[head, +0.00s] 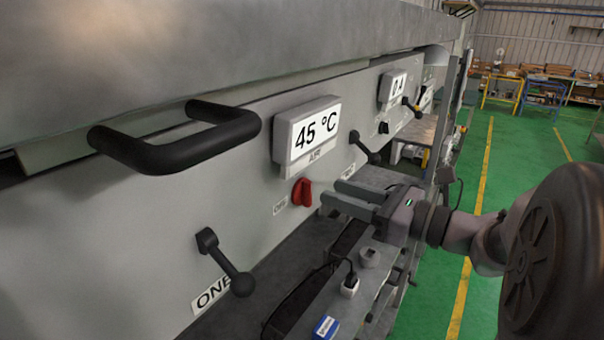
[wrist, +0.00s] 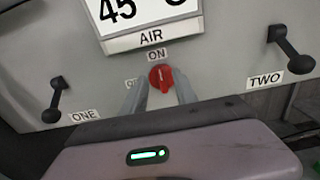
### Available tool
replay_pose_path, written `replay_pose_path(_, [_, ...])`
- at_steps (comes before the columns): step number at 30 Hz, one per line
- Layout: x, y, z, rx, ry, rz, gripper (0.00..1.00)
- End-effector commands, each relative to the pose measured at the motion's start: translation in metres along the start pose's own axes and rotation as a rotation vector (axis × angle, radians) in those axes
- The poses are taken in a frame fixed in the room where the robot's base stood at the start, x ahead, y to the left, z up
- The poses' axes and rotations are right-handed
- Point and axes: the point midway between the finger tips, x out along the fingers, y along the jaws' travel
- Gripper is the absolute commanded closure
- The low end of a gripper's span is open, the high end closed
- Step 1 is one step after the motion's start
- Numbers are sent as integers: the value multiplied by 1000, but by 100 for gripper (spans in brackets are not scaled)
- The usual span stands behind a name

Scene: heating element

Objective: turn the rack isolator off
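The red rotary knob (head: 302,192), which I take to be the rack isolator, sits on the grey panel below the 45 °C AIR display. In the wrist view the red knob (wrist: 161,78) has its grip ridge roughly upright, under an ON label (wrist: 157,55). A second label (wrist: 132,83) to its left is partly hidden by a finger. My gripper (head: 331,192) is open and faces the panel, its fingertips a little short of the knob. In the wrist view my gripper's fingers (wrist: 159,84) appear on either side of the knob, with nothing between them.
Black levers marked ONE (head: 226,262) and TWO (head: 364,147) stick out on either side. A black bar handle (head: 175,145) juts out at the upper left. A ledge with a plug (head: 349,286) and a blue box (head: 326,328) lies below. Green floor is clear at right.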

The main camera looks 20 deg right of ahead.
Motion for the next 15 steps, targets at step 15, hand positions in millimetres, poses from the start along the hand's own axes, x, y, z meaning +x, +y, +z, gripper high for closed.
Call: replay_pose_path(15, [50, 0, 0, -1, 1, 0, 65])
